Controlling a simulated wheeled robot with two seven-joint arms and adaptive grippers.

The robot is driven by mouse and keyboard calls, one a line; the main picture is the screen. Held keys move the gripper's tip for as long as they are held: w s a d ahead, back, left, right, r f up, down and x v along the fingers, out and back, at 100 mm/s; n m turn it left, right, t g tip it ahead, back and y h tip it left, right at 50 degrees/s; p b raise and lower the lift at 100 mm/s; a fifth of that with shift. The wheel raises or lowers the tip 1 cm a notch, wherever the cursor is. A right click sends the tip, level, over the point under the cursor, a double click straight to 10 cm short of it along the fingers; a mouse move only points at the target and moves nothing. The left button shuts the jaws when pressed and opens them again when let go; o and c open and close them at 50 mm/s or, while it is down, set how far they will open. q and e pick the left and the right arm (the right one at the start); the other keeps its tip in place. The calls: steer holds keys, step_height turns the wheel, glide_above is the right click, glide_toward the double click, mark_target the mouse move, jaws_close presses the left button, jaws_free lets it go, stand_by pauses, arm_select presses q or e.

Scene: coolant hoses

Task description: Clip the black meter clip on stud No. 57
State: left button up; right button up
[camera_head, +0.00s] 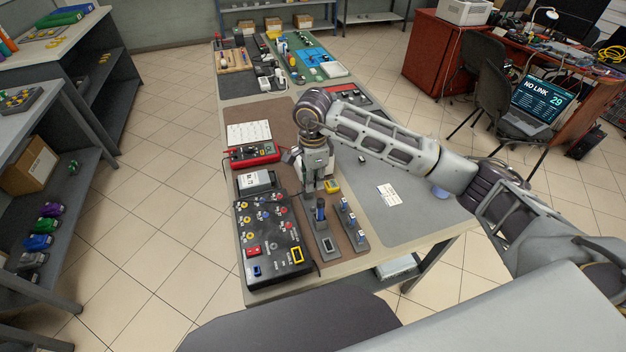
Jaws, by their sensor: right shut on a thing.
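My right gripper (309,186) points down over the brown mat (346,212), just beyond the black stud panel's upper right corner. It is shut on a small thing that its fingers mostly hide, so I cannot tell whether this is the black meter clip. The black stud panel (290,270) lies near the table's front edge, with several red, blue and yellow studs or knobs. Stud numbers are too small to read, so I cannot pick out No. 57. The red meter (252,154) lies beyond the panel, left of the gripper. My left gripper is not in view.
A grey box (257,181) stands between meter and panel. Right of the panel are two grey holders (324,240) (353,225) with blue-topped parts, and a yellow item (332,186).

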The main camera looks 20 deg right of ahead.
steer(key=shift+r, duration=0.55)
steer(key=shift+r+p, duration=0.3)
steer(key=shift+r, duration=0.65)
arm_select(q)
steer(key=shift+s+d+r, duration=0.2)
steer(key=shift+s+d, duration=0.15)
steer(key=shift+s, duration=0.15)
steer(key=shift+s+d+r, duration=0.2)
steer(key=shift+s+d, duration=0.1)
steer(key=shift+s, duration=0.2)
arm_select(e)
steer(key=shift+s, duration=0.1)
